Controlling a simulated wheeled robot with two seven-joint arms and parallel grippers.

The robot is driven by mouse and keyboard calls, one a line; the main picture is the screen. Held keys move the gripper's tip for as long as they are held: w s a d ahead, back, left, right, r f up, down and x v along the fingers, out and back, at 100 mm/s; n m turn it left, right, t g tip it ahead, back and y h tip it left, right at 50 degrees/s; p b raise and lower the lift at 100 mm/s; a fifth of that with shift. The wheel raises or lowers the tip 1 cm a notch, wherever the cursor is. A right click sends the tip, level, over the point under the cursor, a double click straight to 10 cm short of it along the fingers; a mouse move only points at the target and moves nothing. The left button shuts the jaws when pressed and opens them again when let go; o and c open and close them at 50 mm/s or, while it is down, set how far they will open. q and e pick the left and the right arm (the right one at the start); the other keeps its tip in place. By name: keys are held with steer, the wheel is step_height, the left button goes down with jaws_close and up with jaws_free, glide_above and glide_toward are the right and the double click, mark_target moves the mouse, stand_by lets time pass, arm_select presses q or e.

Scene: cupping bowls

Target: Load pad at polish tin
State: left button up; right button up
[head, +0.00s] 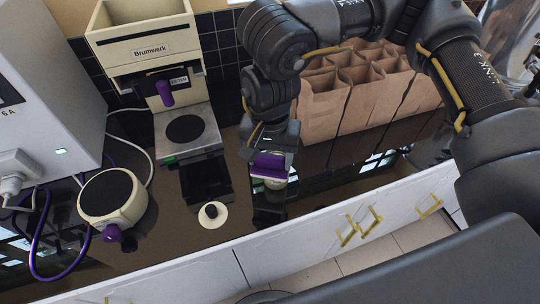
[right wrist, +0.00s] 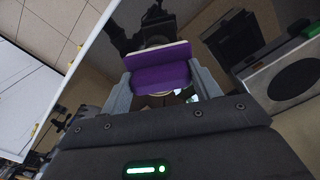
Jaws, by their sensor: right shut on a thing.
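My right gripper (head: 272,150) points down over the dark glossy counter and is shut on a purple pad with a pale layer along one edge (head: 269,168). In the right wrist view the pad (right wrist: 160,76) sits between the two grey fingers (right wrist: 160,84). A pale round thing, perhaps the polish tin, shows partly just below the pad (head: 274,184); the pad hides most of it. I cannot tell whether the pad touches it. My left gripper is not in view.
A white disc with a black knob (head: 213,214) lies left of the pad. A cream Brumwerk machine (head: 150,50) and a round cream device with a purple handle (head: 112,194) stand further left. Brown paper bags (head: 345,100) stand behind. The counter's front edge is close.

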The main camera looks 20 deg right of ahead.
mark_target(270, 157)
stand_by(0.3)
steer(key=shift+r+p, duration=2.4)
steer(key=shift+r, duration=1.1)
